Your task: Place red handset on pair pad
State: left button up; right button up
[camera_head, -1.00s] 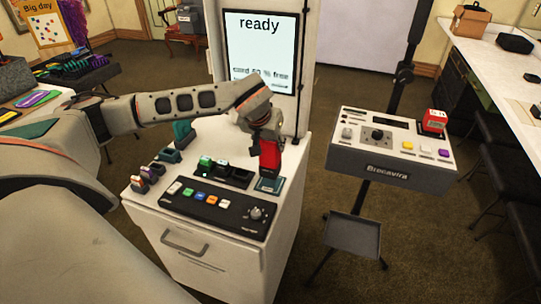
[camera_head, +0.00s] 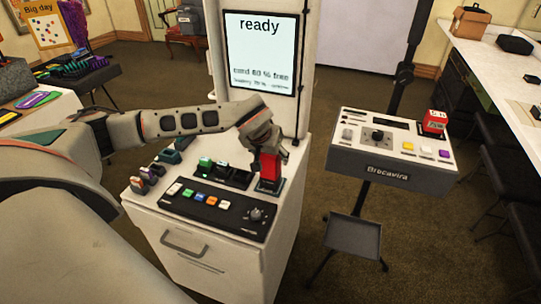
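The red handset (camera_head: 270,166) stands upright on or just above the pair pad (camera_head: 262,187), a small dark teal-edged square at the right rear of the white cabinet top. The handset covers most of the pad, and I cannot tell if they touch. My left gripper (camera_head: 268,150) points down from above with its fingers around the handset's upper end, and it appears shut on it. My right gripper is out of view.
A button panel with a knob (camera_head: 215,207) lies in front of the pad. Dark charging slots (camera_head: 235,177) with small blocks are to its left. A screen (camera_head: 262,55) reading "ready" stands behind. A separate console (camera_head: 392,150) stands to the right across a floor gap.

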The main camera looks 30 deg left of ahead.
pick_arm(q)
jog(key=v, duration=1.2)
jog(key=shift+p, duration=0.3)
jog(key=shift+r, duration=0.1)
